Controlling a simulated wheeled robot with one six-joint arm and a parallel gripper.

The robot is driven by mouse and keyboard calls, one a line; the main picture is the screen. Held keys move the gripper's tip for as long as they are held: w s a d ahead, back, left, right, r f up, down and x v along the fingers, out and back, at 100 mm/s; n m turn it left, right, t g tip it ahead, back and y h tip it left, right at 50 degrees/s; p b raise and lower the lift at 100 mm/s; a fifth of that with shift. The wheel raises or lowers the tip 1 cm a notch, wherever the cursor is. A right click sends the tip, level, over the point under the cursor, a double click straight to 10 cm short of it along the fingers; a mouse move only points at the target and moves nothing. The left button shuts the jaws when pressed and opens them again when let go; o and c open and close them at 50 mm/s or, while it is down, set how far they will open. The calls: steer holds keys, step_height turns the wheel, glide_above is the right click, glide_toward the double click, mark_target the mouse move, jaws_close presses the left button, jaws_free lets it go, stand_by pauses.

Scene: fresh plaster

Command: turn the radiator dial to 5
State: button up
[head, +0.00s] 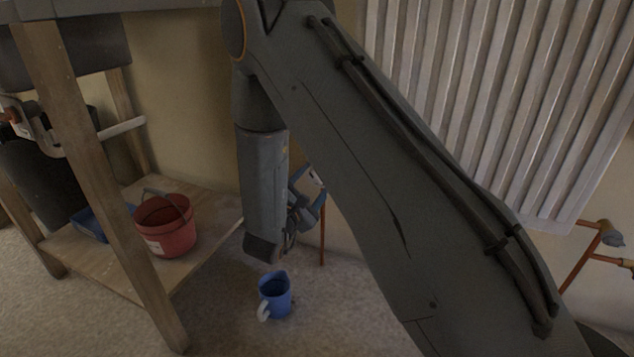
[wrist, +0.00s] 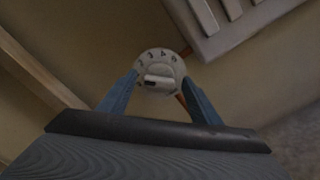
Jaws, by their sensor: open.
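The radiator dial (wrist: 160,63) is a round pale knob with dark numerals around its upper rim and a raised grip bar across its middle. A dark mark shows at the bar's left end; I cannot tell which number it stands for. My gripper (wrist: 160,78) is open, with one blue finger on each side of the dial. Whether the fingers touch it I cannot tell. In the head view my gripper (head: 308,196) is partly hidden by my arm, and a small pale part of the dial (head: 315,177) shows by the fingers.
The white ribbed radiator (head: 480,95) hangs on the wall at right, with copper pipes (head: 580,265) at its lower right. A copper pipe (head: 322,240) runs down below the dial. A blue jug (head: 276,297) stands on the floor. A wooden bench (head: 160,270) holds a red bucket (head: 165,232).

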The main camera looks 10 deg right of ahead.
steer(key=shift+b+x, duration=0.5)
steer(key=shift+x, duration=1)
steer(key=shift+c, duration=0.5)
steer(key=c, duration=0.9)
